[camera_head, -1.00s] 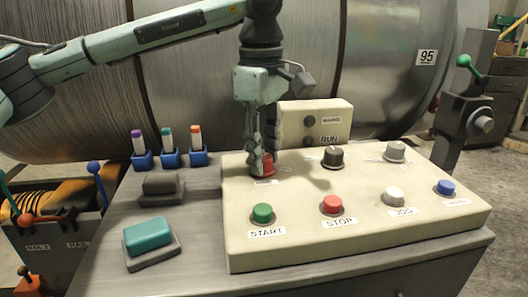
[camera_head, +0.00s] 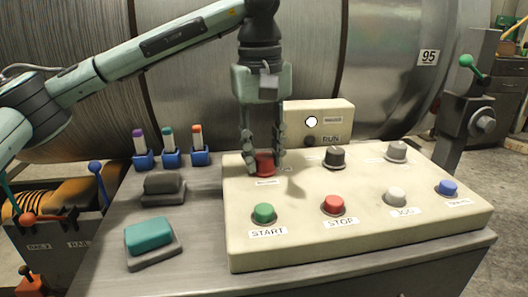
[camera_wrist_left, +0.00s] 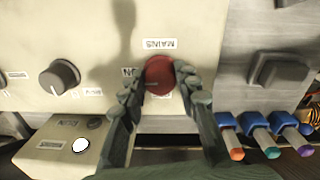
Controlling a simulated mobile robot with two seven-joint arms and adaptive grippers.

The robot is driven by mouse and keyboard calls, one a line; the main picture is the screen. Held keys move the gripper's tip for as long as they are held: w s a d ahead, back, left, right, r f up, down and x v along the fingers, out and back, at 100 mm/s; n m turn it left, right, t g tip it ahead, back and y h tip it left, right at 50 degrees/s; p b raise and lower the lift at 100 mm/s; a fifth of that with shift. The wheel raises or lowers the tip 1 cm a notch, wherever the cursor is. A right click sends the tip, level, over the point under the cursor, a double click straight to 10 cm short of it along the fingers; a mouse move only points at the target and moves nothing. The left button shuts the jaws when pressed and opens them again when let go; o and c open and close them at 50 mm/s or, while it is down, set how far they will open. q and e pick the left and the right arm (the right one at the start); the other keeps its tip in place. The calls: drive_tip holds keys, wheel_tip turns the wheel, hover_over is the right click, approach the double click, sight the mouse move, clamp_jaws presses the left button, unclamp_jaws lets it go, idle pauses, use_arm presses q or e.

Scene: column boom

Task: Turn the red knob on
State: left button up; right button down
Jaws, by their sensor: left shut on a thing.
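The red knob (camera_head: 265,166) sits at the back left of the cream control panel (camera_head: 360,248). My left gripper (camera_head: 264,160) points down over it and is shut on it, one finger on each side. In the left wrist view the red knob (camera_wrist_left: 159,74) lies between the fingertips, with a pale pointer line on its face and a label reading MAINS beside it. A second label by the knob is partly covered by a finger. My right gripper is in neither view.
A round lamp (camera_head: 311,121) glows white on the raised box behind. A black knob (camera_head: 334,157) and a grey knob (camera_head: 396,151) stand to the right. Green START (camera_head: 264,213) and red STOP (camera_head: 333,204) buttons are in front. Markers (camera_head: 168,148) stand at left.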

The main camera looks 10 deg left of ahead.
sight(262, 158)
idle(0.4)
use_arm(q)
drive_tip(key=o, duration=1.2)
drive_tip(key=shift+c, duration=0.2)
wheel_tip(262, 158, up, 12)
drive_tip(key=shift+s+a, duration=0.15)
